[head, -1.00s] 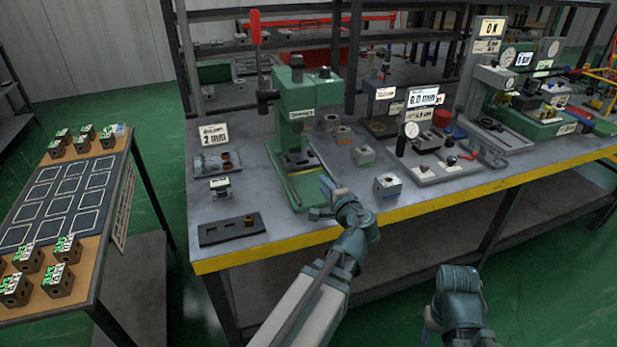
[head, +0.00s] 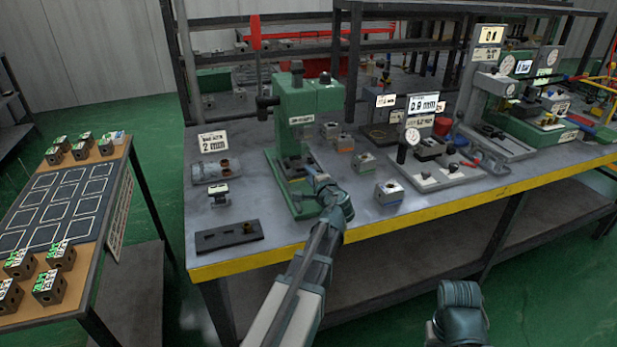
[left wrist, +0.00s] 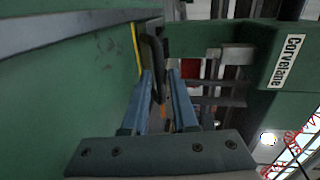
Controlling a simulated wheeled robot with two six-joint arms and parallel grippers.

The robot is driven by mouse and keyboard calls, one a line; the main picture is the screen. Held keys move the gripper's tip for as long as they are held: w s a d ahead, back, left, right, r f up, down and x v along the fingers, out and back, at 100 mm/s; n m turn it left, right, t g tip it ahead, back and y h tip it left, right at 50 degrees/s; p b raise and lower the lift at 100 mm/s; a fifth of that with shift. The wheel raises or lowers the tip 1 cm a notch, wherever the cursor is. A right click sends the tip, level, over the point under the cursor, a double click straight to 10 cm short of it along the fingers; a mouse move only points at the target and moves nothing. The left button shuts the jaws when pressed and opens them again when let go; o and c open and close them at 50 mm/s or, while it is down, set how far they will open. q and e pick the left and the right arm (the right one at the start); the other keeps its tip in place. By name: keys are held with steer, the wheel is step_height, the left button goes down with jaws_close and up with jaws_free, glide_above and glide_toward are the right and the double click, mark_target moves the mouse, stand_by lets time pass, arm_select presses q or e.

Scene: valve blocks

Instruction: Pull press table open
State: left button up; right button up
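The green press (head: 302,105) stands on the bench left of its middle. The press table (head: 291,167) is the dark plate low in the press; my gripper partly covers its front. My left gripper (head: 314,178) is at the front of the press, close to this table. In the left wrist view its two blue fingers (left wrist: 163,88) are apart. A dark, rounded, handle-like piece (left wrist: 153,62) reaches between them, nearer the left finger; I cannot tell whether they touch. The press body with its label (left wrist: 285,62) is at the right there. Only my right arm's wrist shows at bottom right.
A small metal block (head: 388,192) lies right of my left gripper. A dark slotted plate (head: 229,235) lies at the bench's front left. Gauge fixtures (head: 440,165) stand to the right. A side table (head: 112,160) with several blocks is at the left.

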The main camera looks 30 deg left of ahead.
arm_select(q)
steer(key=shift+w+a+f, duration=0.15)
steer(key=shift+w+a, duration=0.25)
steer(key=shift+a, duration=0.1)
steer(key=shift+c, duration=0.4)
jaws_close()
stand_by(0.9)
